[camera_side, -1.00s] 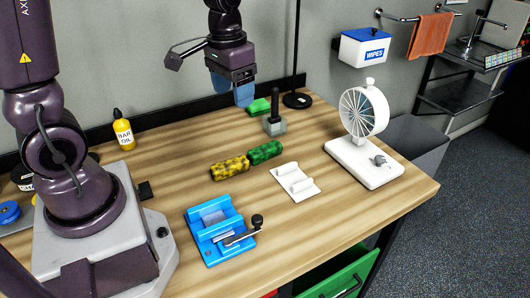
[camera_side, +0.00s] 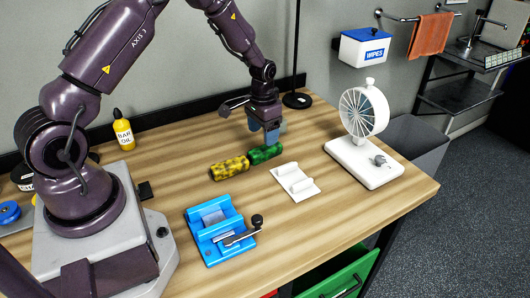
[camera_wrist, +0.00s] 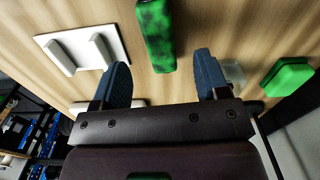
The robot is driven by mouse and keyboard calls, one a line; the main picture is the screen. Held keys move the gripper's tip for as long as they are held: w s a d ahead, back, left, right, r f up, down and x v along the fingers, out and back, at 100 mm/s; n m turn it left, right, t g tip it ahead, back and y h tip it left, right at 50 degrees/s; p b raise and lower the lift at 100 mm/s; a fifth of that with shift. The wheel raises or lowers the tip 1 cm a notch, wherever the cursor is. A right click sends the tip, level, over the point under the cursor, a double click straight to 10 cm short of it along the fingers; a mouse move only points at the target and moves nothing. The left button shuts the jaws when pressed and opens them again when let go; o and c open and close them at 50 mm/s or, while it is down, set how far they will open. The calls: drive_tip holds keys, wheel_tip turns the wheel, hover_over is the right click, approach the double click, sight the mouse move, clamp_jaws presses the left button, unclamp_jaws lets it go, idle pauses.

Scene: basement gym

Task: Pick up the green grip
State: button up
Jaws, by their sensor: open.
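The green grip (camera_side: 265,153) is a mottled dark and bright green cylinder lying on the wooden bench, end to end with a yellow-and-black grip (camera_side: 230,168). In the wrist view the green grip (camera_wrist: 156,36) lies ahead of and between my fingers. My gripper (camera_side: 271,137) is open and empty, with its blue fingertips low at the far side of the green grip's right end. In the wrist view my gripper (camera_wrist: 160,75) has its two blue fingers wide apart. I cannot tell whether a finger touches the grip.
A white cradle (camera_side: 296,183) lies right of the grips, and a blue vise (camera_side: 220,230) with a crank is in front. A white fan-like device (camera_side: 364,140) stands at right. A yellow oil bottle (camera_side: 123,130) is at back left. A green block (camera_wrist: 287,77) shows in the wrist view.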

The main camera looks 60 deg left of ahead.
sight(265, 148)
drive_tip(key=f, duration=0.6)
drive_tip(key=shift+w+f, duration=0.2)
drive_tip(key=shift+w, duration=0.1)
drive_tip(key=shift+c, duration=0.2)
drive_tip(key=c, duration=1)
